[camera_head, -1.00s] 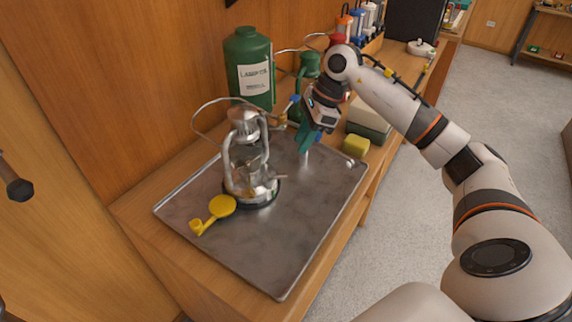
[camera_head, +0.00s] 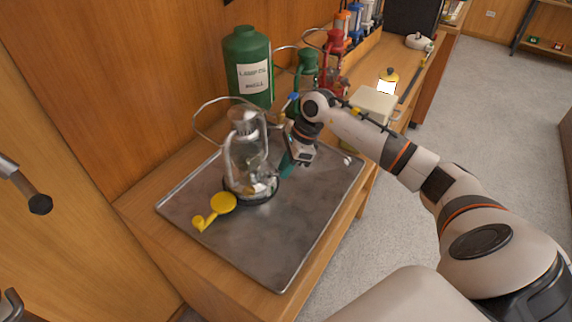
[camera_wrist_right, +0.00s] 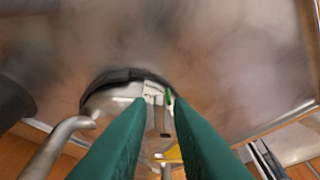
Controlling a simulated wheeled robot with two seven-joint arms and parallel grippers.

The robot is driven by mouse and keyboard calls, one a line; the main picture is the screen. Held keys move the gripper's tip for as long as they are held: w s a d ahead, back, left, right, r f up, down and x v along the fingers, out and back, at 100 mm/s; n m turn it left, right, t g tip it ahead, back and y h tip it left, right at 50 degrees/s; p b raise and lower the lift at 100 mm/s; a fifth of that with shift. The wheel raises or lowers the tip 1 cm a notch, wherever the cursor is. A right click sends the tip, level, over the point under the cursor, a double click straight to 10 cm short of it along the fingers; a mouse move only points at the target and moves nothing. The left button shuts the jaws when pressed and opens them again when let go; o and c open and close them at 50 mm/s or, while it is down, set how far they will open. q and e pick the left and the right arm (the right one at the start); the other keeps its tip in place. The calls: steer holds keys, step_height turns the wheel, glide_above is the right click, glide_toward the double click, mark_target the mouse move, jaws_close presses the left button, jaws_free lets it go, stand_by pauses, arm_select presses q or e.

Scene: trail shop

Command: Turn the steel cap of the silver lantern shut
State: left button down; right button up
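The silver lantern (camera_head: 247,160) stands upright on a steel tray, with its glass and wire bail showing in the head view. Its rounded base (camera_wrist_right: 118,98) shows in the right wrist view. A small steel part (camera_wrist_right: 158,118) on the base lies between the finger lines; I cannot tell if it is the cap. My right gripper (camera_head: 287,163) is right of the lantern, close to its base. Its green fingers also show in the right wrist view (camera_wrist_right: 159,105), apart with a gap between them and nothing held. Contact with the lantern cannot be told. My left gripper cannot be made out.
A yellow funnel-like piece (camera_head: 222,204) lies on the tray (camera_head: 262,258), front left of the lantern. A green lamp-oil can (camera_head: 248,68), green lantern (camera_head: 307,66) and red lantern (camera_head: 333,62) stand behind. A pale box (camera_head: 374,103) is at right. The tray's front is clear.

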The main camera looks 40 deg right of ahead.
jaws_close()
steer(key=shift+s, duration=0.1)
steer(key=m+b, duration=0.1)
steer(key=m, duration=0.1)
steer(key=s+a+m+t+b, duration=0.1)
steer(key=shift+s+f+m+h, duration=0.1)
steer(key=shift+m+h, duration=0.3)
steer(key=m+b, duration=0.1)
steer(key=s+a+m+t+h+b, duration=0.1)
steer(key=m, duration=0.1)
steer(key=shift+a+m+b, duration=0.15)
steer(key=shift+m+b, duration=0.15)
steer(key=shift+b, duration=0.1)
steer(key=m+b, duration=0.1)
steer(key=a+m+h+b, duration=0.1)
steer(key=shift+s+m+t, duration=0.15)
steer(key=shift+m+t, duration=0.15)
steer(key=shift+m, duration=0.1)
steer(key=a+m+h+b, duration=0.1)
steer(key=m, duration=0.1)
steer(key=a+m+b, duration=0.1)
steer(key=m, duration=0.1)
steer(key=shift+h+b, duration=0.3)
steer(key=shift+h, duration=0.1)
steer(key=shift+a+r+m+h+b, duration=0.15)
steer(key=shift+a+m+h+b, duration=0.2)
steer(key=shift+m, duration=0.6)
steer(key=shift+a+r+m+h+b, duration=0.1)
steer(key=shift+a+m+h+b, duration=0.2)
steer(key=shift+m, duration=0.65)
